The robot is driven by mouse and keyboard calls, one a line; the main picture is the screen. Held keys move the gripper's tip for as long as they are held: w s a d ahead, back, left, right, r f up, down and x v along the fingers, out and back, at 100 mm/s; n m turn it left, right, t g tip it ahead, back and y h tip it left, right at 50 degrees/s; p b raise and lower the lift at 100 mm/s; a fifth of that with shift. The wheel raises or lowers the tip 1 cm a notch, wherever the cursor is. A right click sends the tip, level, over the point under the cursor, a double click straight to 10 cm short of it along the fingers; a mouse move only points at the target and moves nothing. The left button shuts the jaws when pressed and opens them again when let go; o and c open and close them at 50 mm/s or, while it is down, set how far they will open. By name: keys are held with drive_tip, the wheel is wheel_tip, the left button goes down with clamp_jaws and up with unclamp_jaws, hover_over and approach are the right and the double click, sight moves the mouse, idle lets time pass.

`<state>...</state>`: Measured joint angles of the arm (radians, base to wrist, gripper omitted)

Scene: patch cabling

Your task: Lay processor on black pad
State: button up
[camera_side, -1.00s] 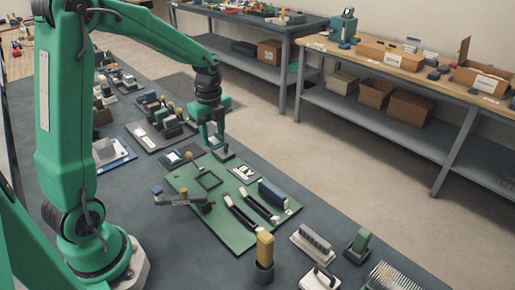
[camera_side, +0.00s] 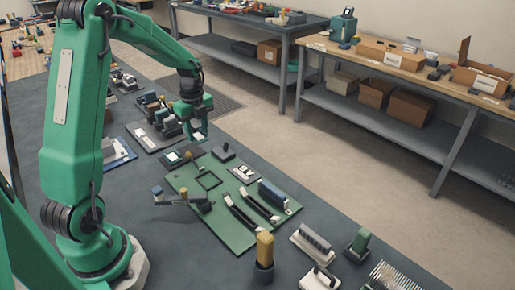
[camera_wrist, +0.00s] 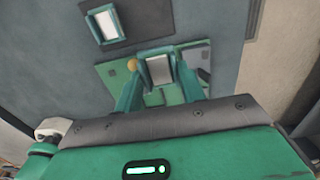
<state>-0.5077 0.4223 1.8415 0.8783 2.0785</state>
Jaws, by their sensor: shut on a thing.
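My gripper (camera_side: 198,138) hangs above the work mat, over the far end of the green board (camera_side: 235,225). In the wrist view its two green fingers (camera_wrist: 160,92) are shut on a pale, flat, square piece, which appears to be the processor (camera_wrist: 159,69). In the side view the piece is small and mostly hidden by the fingers. A black pad (camera_side: 185,152) lies on the mat below and to the left of the gripper, with a pale teal-edged square (camera_side: 172,157) on it. A similar pale square on a dark pad shows in the wrist view (camera_wrist: 105,22).
A small black block with a knob (camera_side: 223,153) stands right of the gripper. A black square frame (camera_side: 209,180) is on the green board. A tray of upright parts (camera_side: 163,125) stands behind.

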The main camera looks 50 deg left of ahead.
hover_over(191, 151)
wheel_tip(191, 151, down, 4)
drive_tip(key=shift+a+r, duration=0.1)
drive_tip(key=shift+r, duration=0.15)
drive_tip(key=shift+f, duration=2)
drive_tip(key=shift+f, duration=0.15)
drive_tip(key=o, duration=1)
drive_tip(key=shift+c, duration=0.2)
wheel_tip(191, 151, up, 12)
drive_tip(key=shift+r, duration=0.2)
